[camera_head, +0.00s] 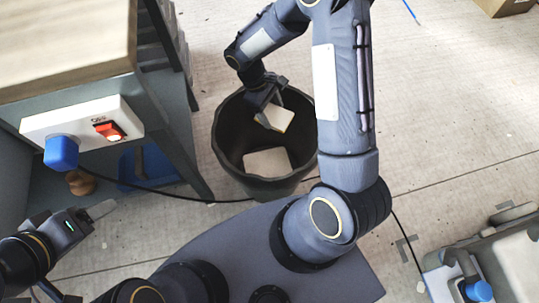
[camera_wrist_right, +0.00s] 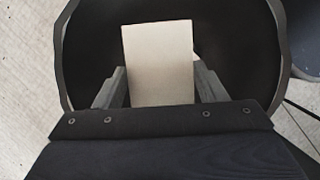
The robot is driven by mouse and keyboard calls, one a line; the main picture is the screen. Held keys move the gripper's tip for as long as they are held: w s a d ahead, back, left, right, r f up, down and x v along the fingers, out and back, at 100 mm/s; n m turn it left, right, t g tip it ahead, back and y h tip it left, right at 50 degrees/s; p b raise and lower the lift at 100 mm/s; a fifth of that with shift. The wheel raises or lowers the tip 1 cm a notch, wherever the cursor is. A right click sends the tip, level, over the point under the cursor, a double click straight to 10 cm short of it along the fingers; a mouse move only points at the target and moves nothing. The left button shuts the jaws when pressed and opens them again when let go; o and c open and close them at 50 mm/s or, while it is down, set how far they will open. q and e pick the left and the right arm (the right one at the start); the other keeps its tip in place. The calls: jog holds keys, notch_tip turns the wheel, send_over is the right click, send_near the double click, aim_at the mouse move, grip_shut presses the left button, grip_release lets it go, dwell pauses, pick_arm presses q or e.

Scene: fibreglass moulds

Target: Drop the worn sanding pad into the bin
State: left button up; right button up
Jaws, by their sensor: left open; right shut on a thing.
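The worn sanding pad (camera_head: 278,117) is a pale beige rectangular block. My right gripper (camera_head: 268,108) is shut on it and holds it tilted over the mouth of the bin. The pad (camera_wrist_right: 160,62) also shows between the fingers in the right wrist view, with the dark inside of the bin behind it. The bin (camera_head: 228,150) is a black round tub on the floor. A pale flat piece (camera_head: 268,161) lies inside it. My left gripper (camera_head: 92,215) is at the lower left, far from the bin, open and empty; its fingers are seen from the side.
A workbench (camera_head: 70,45) with a wooden top and a switch box (camera_head: 85,120) stands left of the bin. A black cable runs past the bin's foot. A grey cart (camera_head: 510,260) is at the lower right, a cardboard box (camera_head: 503,5) at the upper right. Floor right of the bin is mostly clear.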

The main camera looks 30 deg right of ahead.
notch_tip(320, 180, down, 4)
jog(key=b, duration=0.2)
jog(key=shift+f+b, duration=0.1)
jog(key=shift+b, duration=0.25)
pick_arm(q)
notch_tip(320, 180, down, 3)
jog(key=shift+f, duration=0.2)
pick_arm(e)
jog(key=o, duration=1)
jog(key=shift+o, duration=0.2)
jog(key=p+v, duration=0.3)
jog(key=v, duration=0.5)
pick_arm(q)
notch_tip(320, 180, up, 3)
jog(key=shift+f, duration=0.1)
pick_arm(e)
jog(key=shift+d, duration=0.1)
